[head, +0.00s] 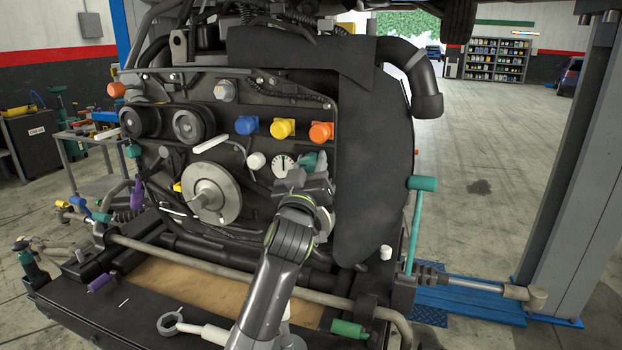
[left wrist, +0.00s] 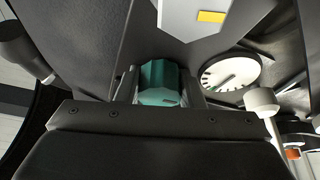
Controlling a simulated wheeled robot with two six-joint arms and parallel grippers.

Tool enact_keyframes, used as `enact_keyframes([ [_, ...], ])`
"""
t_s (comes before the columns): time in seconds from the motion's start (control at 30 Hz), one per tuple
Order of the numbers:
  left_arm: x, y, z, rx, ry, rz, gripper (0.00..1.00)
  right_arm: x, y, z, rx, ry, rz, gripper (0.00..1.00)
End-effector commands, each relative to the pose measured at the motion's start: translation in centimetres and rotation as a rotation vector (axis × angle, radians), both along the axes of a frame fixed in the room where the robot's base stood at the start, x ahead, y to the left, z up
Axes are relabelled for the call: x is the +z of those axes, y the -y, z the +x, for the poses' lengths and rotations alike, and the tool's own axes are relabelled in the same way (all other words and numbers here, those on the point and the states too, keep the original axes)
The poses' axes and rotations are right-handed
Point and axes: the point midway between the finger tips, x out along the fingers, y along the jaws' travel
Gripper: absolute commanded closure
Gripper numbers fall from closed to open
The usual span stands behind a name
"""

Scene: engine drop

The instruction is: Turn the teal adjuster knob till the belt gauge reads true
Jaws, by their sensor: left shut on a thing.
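The teal adjuster knob (head: 309,161) sits on the engine front, mostly hidden behind my gripper in the head view. In the left wrist view the knob (left wrist: 160,83) stands between the two fingers. My left gripper (head: 303,178) is shut on it; it also shows in the left wrist view (left wrist: 161,90). The belt gauge (head: 283,165) is a white dial just left of the knob in the head view. In the left wrist view the gauge (left wrist: 230,72) shows a dark needle, its exact reading too small to tell. My right gripper is not in view.
Blue (head: 247,125), yellow (head: 283,128) and orange (head: 321,131) knobs sit above the gauge. A large pulley (head: 212,193) is at the left. A teal-handled lever (head: 422,184) stands at the right. A bar (head: 200,262) crosses below the engine.

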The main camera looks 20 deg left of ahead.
Motion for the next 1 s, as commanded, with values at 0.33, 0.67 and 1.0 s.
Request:
enact_keyframes([
  [0.33, -0.2, 0.0, 0.0, 0.000, -0.006, -0.172, 0.88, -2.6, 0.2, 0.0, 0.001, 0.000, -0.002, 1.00],
  [0.67, 0.0, 0.0, 0.0, 0.000, -0.009, -0.228, 0.88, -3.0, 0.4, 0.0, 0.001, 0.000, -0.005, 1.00],
  [1.0, 0.0, 0.0, 0.0, -0.001, -0.010, -0.229, 0.64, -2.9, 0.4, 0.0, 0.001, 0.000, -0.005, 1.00],
])
